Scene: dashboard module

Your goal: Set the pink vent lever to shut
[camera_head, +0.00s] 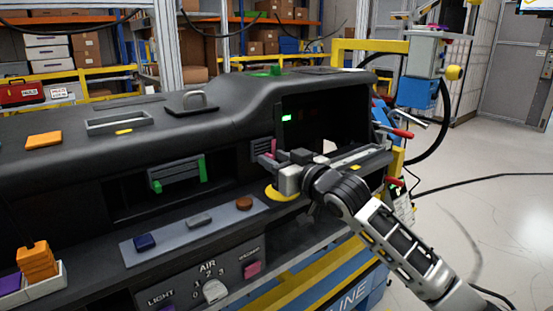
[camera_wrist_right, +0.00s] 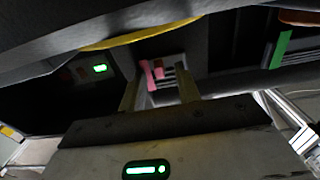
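The pink vent lever (camera_head: 273,146) sits on a small dark slatted vent (camera_head: 259,149) in the dashboard face, left of the large opening. In the right wrist view the pink lever (camera_wrist_right: 152,73) stands at the left side of the grey slats (camera_wrist_right: 173,74). My right gripper (camera_head: 273,160) is in front of this vent, partly covering it in the head view. In the wrist view its two fingers (camera_wrist_right: 158,86) are apart, with the lever seen between them and nothing held. Contact with the lever cannot be told. My left gripper is out of view.
A second vent with green sides (camera_head: 178,174) is further left. Below are a shelf with small blocks (camera_head: 170,235) and a knob panel (camera_head: 212,291). A yellow disc (camera_head: 283,193) lies just under my right gripper. A lit green display (camera_head: 286,118) is in the opening.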

